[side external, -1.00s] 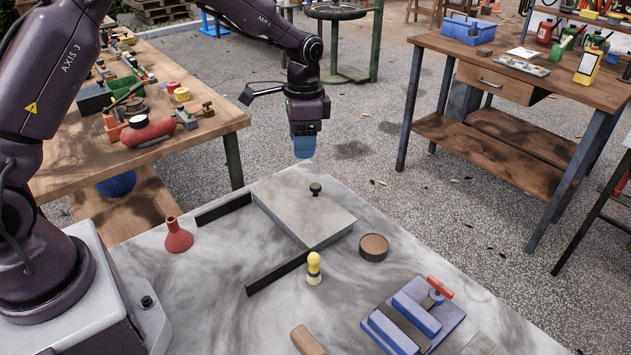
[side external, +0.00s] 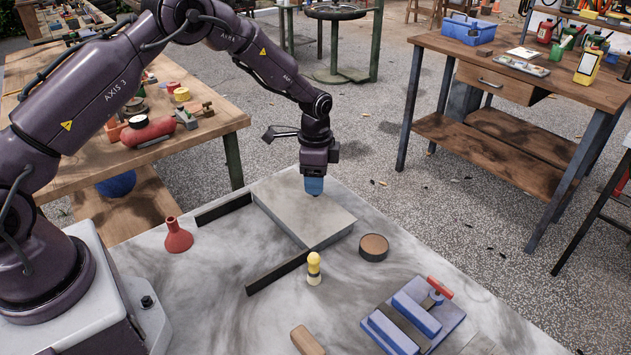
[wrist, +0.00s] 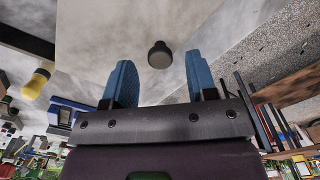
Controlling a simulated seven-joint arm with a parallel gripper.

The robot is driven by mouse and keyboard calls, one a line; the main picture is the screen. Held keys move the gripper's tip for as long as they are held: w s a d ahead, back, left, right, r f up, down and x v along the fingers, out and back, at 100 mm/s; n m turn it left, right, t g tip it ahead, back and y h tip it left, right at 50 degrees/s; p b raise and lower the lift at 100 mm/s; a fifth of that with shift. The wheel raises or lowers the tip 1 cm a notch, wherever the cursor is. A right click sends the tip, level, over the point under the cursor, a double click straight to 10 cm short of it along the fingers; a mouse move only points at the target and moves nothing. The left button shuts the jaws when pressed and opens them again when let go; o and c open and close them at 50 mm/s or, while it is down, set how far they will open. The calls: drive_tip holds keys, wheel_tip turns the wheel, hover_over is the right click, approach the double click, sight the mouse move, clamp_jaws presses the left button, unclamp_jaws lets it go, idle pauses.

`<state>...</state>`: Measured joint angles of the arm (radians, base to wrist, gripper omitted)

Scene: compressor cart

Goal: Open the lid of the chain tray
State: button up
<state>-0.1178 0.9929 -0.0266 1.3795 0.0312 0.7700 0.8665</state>
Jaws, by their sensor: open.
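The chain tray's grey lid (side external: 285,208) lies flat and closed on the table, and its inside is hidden. Its dark round knob shows in the wrist view (wrist: 160,55), roughly centred between my two blue fingers and a little ahead of them. My gripper (side external: 314,187) points straight down over the lid at the knob. Its jaws are open with nothing held. In the side view the fingers hide nearly all of the knob, so I cannot tell whether they touch it.
Two dark strips (side external: 223,209) (side external: 276,272) stand by the tray. A wooden handle (side external: 306,340) lies in front. Bare tabletop lies between them.

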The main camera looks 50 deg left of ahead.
drive_tip(key=shift+f, duration=0.8)
clamp_jaws()
drive_tip(key=s, duration=1.2)
drive_tip(key=shift+s, duration=0.25)
unclamp_jaws()
drive_tip(key=shift+r, duration=0.15)
